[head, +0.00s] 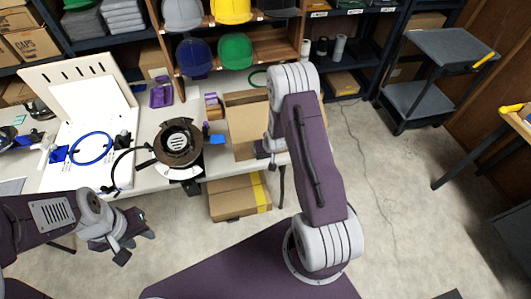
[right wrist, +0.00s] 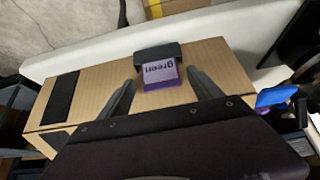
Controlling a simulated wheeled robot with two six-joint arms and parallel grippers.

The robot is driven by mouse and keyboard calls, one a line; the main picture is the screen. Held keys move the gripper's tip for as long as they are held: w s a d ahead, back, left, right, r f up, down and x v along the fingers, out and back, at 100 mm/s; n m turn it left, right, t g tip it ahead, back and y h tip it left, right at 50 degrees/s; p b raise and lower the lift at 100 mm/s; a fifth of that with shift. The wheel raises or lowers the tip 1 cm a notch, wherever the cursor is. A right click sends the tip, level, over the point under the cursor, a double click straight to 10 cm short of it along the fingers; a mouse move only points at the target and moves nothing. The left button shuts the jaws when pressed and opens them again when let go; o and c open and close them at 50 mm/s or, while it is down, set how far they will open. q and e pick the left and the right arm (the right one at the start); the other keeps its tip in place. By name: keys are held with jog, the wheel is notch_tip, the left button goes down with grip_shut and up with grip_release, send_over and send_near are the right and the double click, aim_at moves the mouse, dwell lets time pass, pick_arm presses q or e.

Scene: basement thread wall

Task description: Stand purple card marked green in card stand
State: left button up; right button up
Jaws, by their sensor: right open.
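The purple-edged card (right wrist: 160,76) has a pale face reading "green", upside down in the right wrist view. It meets the dark grey card stand (right wrist: 157,51) on top of a cardboard-coloured box. I cannot tell how deep the card sits in the stand. My right gripper (right wrist: 162,86) is open, with one finger on each side of the card and a visible gap on both sides. In the head view the right arm hides most of this spot. My left gripper (head: 122,238) hangs in front of the table, and its finger opening is unclear.
The cardboard-coloured box (head: 240,112) stands on the white table. Left of it are a round dark device (head: 178,143) and a white board with a blue ring (head: 91,148). The floor to the right is clear up to a grey cart (head: 425,98).

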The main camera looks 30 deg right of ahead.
jog(key=shift+s+d, duration=0.1)
jog(key=shift+s, duration=0.05)
jog(key=c, duration=0.9)
notch_tip(320, 180, up, 6)
jog(key=p, duration=0.4)
jog(key=shift+p, duration=0.4)
